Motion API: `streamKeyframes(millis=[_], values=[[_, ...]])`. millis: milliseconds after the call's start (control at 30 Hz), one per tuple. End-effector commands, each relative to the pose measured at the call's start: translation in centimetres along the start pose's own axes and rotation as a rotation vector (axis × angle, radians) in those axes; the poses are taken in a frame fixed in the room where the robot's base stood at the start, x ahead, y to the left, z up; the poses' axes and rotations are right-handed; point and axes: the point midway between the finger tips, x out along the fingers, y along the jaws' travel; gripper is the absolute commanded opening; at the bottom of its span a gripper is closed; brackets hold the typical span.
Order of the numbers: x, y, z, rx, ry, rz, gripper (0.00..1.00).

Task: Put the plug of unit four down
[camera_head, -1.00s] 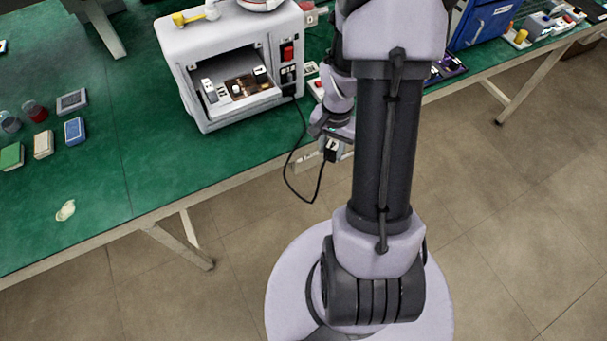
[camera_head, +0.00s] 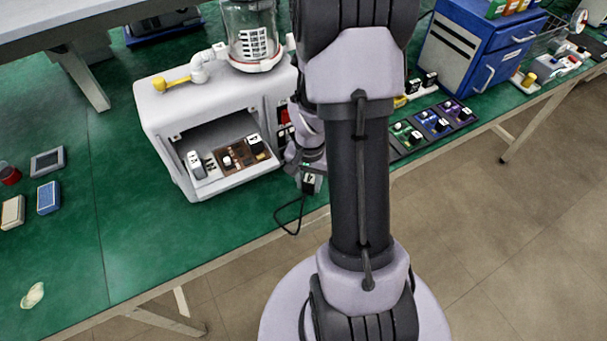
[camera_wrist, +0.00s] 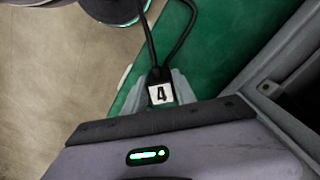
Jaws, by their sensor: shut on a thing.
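The plug of unit four (camera_wrist: 160,92) is in the wrist view, with a white label reading 4 and a dark cord running up from it. My gripper (camera_head: 310,184) is shut on this plug, near the table's front edge beside the white pump unit (camera_head: 165,115). The plug also shows small in the head view (camera_head: 309,181), with its black cord (camera_head: 290,218) hanging in a loop at the table edge. I cannot tell whether the plug touches the table.
Several small coloured modules (camera_head: 430,125) lie right of my arm. A blue cabinet (camera_head: 480,45) stands behind them. The green table (camera_head: 130,230) is clear at front left, apart from a small pale lump (camera_head: 33,295). My arm hides the table's middle.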

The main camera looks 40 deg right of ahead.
Motion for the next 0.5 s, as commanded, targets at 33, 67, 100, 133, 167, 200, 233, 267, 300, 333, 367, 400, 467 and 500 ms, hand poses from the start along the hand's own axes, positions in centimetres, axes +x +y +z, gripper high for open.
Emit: streamKeyframes(millis=[33, 67, 100, 133, 167, 200, 233, 267, 300, 333, 367, 400, 467, 500], values=[[1.82, 0.31, 0.26, 0.003, -0.002, 0.001, 0.0], [2.1, 0.41, 0.34, 0.003, -0.001, 0.0, 0.0], [2.04, 0.47, 0.38, 0.003, 0.0, 0.0, 0.0], [1.84, 0.46, 0.36, 0.002, 0.0, 0.0, 0.0], [1.7, 0.44, 0.35, 0.002, 0.0, 0.0, 0.0], [1.63, 0.44, 0.34, 0.002, 0.0, 0.0, 0.0], [1.6, 0.44, 0.34, 0.002, 0.0, 0.0, 0.0], [1.6, 0.44, 0.34, 0.002, 0.0, 0.0, 0.0], [1.68, 0.44, 0.34, 0.002, 0.0, 0.0, 0.0], [1.81, 0.44, 0.34, 0.002, 0.0, 0.0, 0.0], [1.94, 0.43, 0.34, 0.002, 0.0, 0.0, 0.0], [2.08, 0.43, 0.34, 0.002, 0.0, 0.0, 0.0], [1.96, 0.44, 0.34, 0.002, 0.0, 0.0, 0.42], [1.93, 0.43, 0.34, 0.002, 0.0, 0.0, 0.5]])
